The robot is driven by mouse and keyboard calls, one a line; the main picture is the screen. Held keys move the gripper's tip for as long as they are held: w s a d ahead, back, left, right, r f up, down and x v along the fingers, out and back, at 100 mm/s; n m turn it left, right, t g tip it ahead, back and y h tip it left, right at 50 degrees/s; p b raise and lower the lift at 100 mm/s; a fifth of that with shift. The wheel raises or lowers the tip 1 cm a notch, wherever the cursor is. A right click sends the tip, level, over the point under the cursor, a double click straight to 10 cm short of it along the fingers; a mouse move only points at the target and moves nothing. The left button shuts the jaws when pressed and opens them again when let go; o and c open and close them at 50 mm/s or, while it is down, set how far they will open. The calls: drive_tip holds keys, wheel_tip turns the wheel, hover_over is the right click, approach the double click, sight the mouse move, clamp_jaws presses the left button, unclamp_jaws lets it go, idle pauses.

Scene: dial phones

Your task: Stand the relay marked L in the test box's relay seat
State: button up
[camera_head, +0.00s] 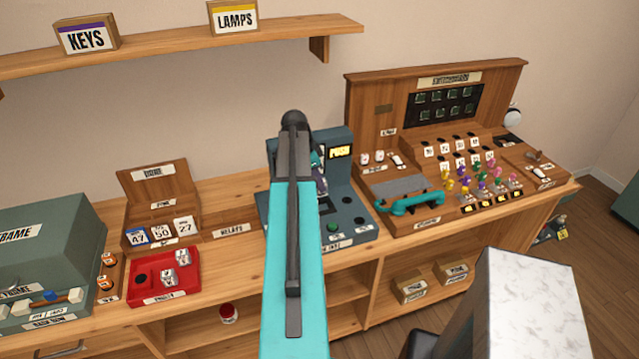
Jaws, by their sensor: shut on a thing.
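The dark blue-grey test box (345,195) stands at the middle of the bench, with a lit yellow display and a green button. My teal arm reaches up across the picture and covers the box's left part. My gripper (319,178) shows only as a small part beside the arm, in front of the box. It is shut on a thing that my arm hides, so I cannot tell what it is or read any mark. The relay seat and the relay marked L cannot be made out. A wooden rack labelled RELAYS (230,229) lies left of the box, partly hidden.
A wooden switchboard (385,140) with a teal handset (412,204) stands right of the box. A red tray (150,293) with white pieces and a wooden box of number cards (160,190) stand left. A shelf (170,48) hangs above.

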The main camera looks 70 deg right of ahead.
sight(320, 194)
drive_tip(key=shift+s+d+f, duration=0.1)
drive_tip(key=shift+s, duration=0.15)
drive_tip(key=shift+f+b, duration=0.35)
drive_tip(key=shift+f, duration=0.2)
drive_tip(key=shift+f+b, duration=1.1)
drive_tip(key=shift+f, duration=1.2)
drive_tip(key=shift+f+b, duration=0.7)
drive_tip(key=shift+f, duration=0.05)
idle(0.7)
drive_tip(key=o, duration=1.1)
drive_tip(key=shift+w, duration=0.1)
drive_tip(key=shift+o, duration=1)
